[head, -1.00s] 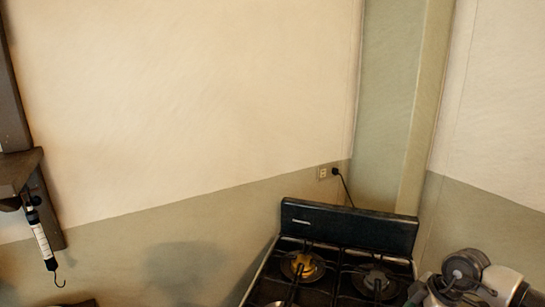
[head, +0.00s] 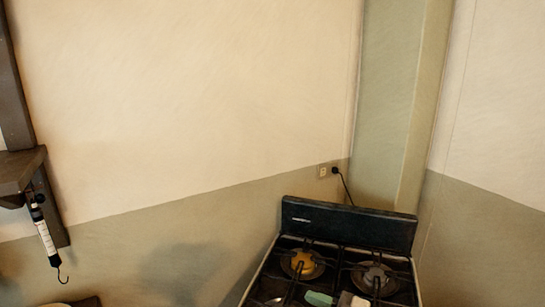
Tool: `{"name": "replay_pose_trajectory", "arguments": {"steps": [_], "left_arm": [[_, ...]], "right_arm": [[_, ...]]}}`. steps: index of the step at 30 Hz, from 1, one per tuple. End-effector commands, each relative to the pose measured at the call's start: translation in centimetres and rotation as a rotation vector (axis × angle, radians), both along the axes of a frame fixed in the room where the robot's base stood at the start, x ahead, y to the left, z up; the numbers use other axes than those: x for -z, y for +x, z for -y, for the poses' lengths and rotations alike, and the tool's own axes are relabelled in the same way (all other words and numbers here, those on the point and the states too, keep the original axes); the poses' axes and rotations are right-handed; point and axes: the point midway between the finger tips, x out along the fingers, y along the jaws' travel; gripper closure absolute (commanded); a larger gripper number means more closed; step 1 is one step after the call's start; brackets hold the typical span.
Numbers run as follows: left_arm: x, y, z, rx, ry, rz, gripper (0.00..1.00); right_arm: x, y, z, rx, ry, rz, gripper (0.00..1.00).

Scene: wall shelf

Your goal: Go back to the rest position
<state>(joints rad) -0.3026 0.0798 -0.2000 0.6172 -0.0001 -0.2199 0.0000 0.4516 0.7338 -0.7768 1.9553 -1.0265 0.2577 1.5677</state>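My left gripper is out of view.
A black stove (head: 348,228) with burners stands in the corner, its cord running to a wall outlet (head: 323,171). A dark wall shelf (head: 22,172) at the left edge has a hanging scale (head: 45,236) with a hook below it. The wall between shelf and stove is bare.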

Motion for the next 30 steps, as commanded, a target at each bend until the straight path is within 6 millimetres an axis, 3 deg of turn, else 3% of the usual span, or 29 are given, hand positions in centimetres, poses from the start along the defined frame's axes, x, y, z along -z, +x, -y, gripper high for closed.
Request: {"name": "replay_pose_trajectory", "arguments": {"steps": [2,5,8,13,16,21,30], "left_arm": [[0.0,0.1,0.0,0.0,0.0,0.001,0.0],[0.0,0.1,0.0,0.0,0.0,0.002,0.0],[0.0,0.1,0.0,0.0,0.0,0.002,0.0],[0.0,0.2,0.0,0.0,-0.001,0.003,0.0],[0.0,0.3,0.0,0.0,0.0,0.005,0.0],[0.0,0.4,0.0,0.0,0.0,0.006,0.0],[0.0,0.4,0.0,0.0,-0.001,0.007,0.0]], "right_arm": [[-1.1,-0.2,0.2,0.189,0.159,0.012,0.67],[-0.8,-0.1,2.6,0.483,0.254,-0.042,0.67],[1.9,-0.9,6.1,0.773,0.238,-0.186,0.67],[9.3,-6.0,10.9,1.095,0.01,-0.559,0.67],[12.5,-9.8,12.3,1.149,-0.141,-0.747,0.67],[15.8,-15.4,13.2,1.134,-0.339,-0.988,0.67],[18.3,-24.2,13.3,0.975,-0.596,-1.301,0.67]]}}
